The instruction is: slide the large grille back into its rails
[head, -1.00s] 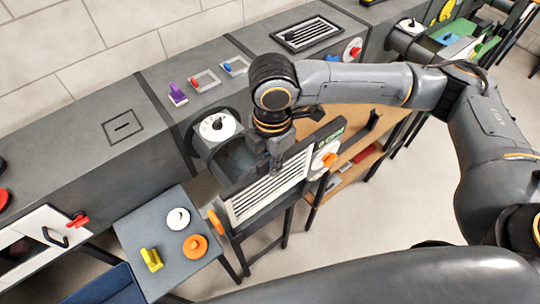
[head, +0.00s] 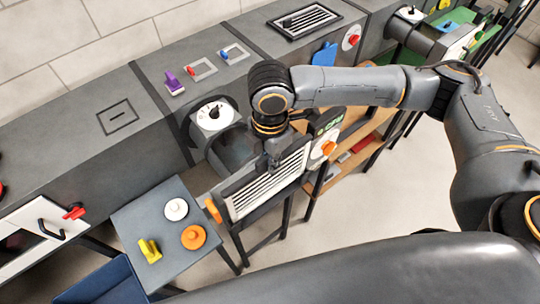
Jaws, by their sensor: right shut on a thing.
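The large grille (head: 262,187), a pale panel with dark slats, stands tilted at the front of the duct opening, in the middle of the head view. My right gripper (head: 273,160) reaches down from above and is shut at the grille's upper edge. The fingertips are partly hidden by the wrist and the grille. The rails are hard to make out; a dark frame borders the grille. An orange handle (head: 213,210) is at its left end. An orange knob on a white plate (head: 328,148) is at its right. My left gripper is not in view.
A small grey table (head: 165,222) at lower left holds a white disc (head: 176,209), an orange knob (head: 193,237) and a yellow piece (head: 150,251). A round white dial (head: 214,116) sits behind the grille. Another slatted grille (head: 305,20) lies on the duct top.

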